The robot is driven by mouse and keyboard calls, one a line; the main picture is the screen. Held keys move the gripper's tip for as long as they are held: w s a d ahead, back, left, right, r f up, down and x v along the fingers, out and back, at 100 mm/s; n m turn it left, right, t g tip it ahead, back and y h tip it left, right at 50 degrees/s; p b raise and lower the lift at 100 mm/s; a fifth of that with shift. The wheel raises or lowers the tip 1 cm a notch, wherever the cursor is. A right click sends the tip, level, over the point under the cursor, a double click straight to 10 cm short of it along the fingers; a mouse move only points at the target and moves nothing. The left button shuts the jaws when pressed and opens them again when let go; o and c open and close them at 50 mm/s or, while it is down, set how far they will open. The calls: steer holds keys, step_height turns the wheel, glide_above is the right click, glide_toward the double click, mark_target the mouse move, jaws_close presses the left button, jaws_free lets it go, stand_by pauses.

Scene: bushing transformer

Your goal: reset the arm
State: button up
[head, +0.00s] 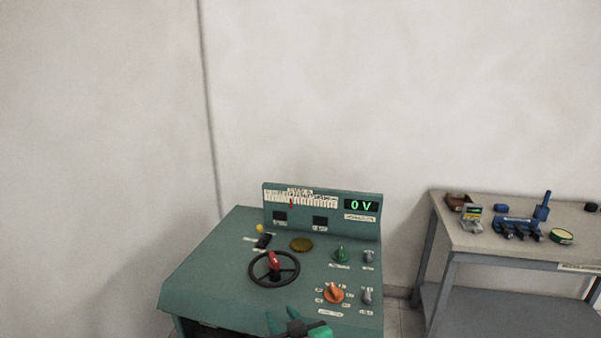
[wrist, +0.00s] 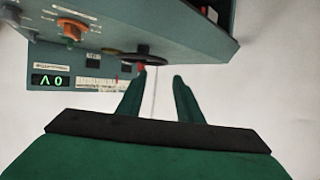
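My gripper (head: 281,322) shows at the bottom of the head view, at the front edge of the green control console (head: 205,272). In the wrist view my gripper (wrist: 160,77) has its two green fingers apart with nothing between them. The console appears upside down at the top of the wrist view (wrist: 190,30). A black handwheel (head: 254,276) with a red handle (head: 273,260) is on the console top, beyond the fingers. The display (head: 361,205) reads 0 V.
The console also carries an orange knob (head: 334,293), a green knob (head: 341,255) and grey knobs. A plain wall is behind; space above the console is clear.

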steer(key=s+d+f+m+t+h, duration=0.2)
steer(key=s+f+m+h, duration=0.25)
steer(key=s+f, duration=1.3)
steer(key=s+d, duration=0.2)
steer(key=s, duration=2.2)
steer(key=shift+s+d+t, duration=0.15)
steer(key=shift+s+t, duration=0.1)
steer(key=shift+t, duration=0.15)
steer(key=shift+w+r+h, duration=0.1)
steer(key=shift+h, duration=0.15)
